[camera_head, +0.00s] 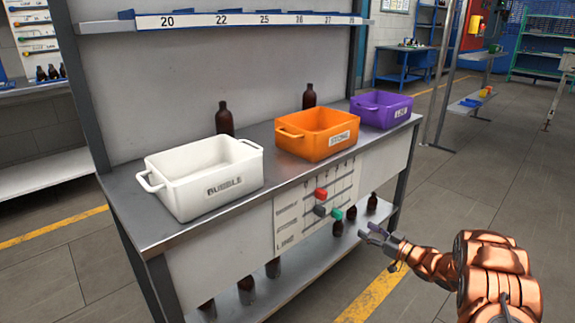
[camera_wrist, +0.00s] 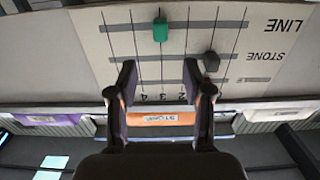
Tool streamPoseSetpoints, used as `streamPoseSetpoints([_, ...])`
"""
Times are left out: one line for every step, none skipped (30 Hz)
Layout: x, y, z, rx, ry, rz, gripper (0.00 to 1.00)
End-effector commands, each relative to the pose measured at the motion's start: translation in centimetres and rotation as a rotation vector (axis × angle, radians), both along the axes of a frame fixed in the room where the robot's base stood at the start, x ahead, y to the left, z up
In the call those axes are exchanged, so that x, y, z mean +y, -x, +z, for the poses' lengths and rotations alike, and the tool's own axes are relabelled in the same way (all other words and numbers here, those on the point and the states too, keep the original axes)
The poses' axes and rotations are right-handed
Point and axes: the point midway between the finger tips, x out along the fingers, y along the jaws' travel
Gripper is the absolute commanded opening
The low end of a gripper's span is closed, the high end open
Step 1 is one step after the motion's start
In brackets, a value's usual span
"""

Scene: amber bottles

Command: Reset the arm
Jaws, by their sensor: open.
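My arm reaches in from the lower right in the head view, and my gripper (camera_head: 377,236) is held in the air in front of the workbench. In the wrist view my gripper (camera_wrist: 160,92) is open, with its two fingers apart and nothing between them. The wrist view is upside down and faces the chart board (camera_wrist: 120,50) on the bench front. The gripper appears apart from the board and the bottles.
A white bin (camera_head: 205,190), an orange bin (camera_head: 320,146) and a purple bin (camera_head: 385,121) stand on the workbench (camera_head: 188,232). Amber bottles (camera_head: 224,120) stand behind the bins. More bottles (camera_head: 372,204) are on the lower shelf (camera_head: 300,265). Open floor (camera_head: 470,190) lies right.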

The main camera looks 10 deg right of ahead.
Motion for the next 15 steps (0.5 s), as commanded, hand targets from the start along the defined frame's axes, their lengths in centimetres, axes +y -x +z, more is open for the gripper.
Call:
streamPoseSetpoints([0.0,-0.2,0.3,0.003,0.008,-0.005,0.50])
streamPoseSetpoints([-0.1,-0.3,0.6,0.007,0.015,-0.012,0.50])
streamPoseSetpoints([-0.3,-0.6,1.0,0.015,0.030,-0.025,0.50])
streamPoseSetpoints([-0.4,-0.9,1.5,0.022,0.043,-0.037,0.50])
streamPoseSetpoints([-0.5,-1.2,2.0,0.030,0.058,-0.050,0.50])
streamPoseSetpoints([-0.9,-1.6,2.7,0.046,0.083,-0.075,0.50])
streamPoseSetpoints([-1.2,-2.0,3.4,0.059,0.105,-0.097,0.50])
streamPoseSetpoints([-1.4,-2.4,4.2,0.069,0.128,-0.117,0.50])
streamPoseSetpoints([-1.9,-2.9,5.2,0.088,0.161,-0.150,0.50])
streamPoseSetpoints([-2.1,-3.2,5.9,0.102,0.182,-0.173,0.50])
streamPoseSetpoints([-2.4,-3.4,6.6,0.116,0.203,-0.197,0.50])
streamPoseSetpoints([-2.8,-3.7,7.6,0.136,0.232,-0.229,0.50])
streamPoseSetpoints([-3.1,-3.9,8.4,0.150,0.251,-0.253,0.50])
streamPoseSetpoints([-3.4,-4.0,9.0,0.167,0.271,-0.277,0.50])
streamPoseSetpoints([-3.7,-4.1,10.1,0.185,0.295,-0.308,0.50])
